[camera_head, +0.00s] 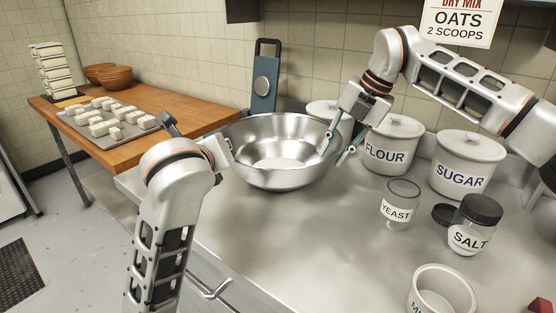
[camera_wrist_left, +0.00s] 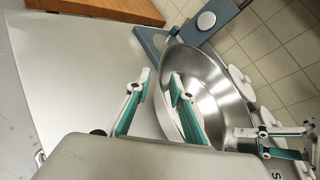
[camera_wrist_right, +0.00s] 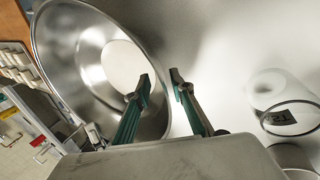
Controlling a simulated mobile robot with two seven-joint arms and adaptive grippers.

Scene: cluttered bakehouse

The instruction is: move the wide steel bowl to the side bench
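The wide steel bowl (camera_head: 270,178) stands on the steel counter beside the wall; it also shows in the left wrist view (camera_wrist_left: 212,85) and the right wrist view (camera_wrist_right: 75,60). It looks empty. My left gripper (camera_wrist_left: 155,88) is open at the bowl's left rim, one finger outside and one over the inside. My right gripper (camera_head: 338,150) is open at the right rim; in the right wrist view its fingers (camera_wrist_right: 160,80) stand either side of the rim. Neither is closed on it. The wood-topped side bench (camera_head: 185,102) is at the left, beyond the counter.
On the bench are a tray (camera_head: 105,142) of dough pieces, brown bowls (camera_head: 115,78) and stacked boxes (camera_head: 55,75). Flour (camera_head: 390,145), sugar (camera_head: 465,165), yeast (camera_head: 398,205) and salt (camera_head: 472,228) containers crowd the right. The bench's near right end is clear.

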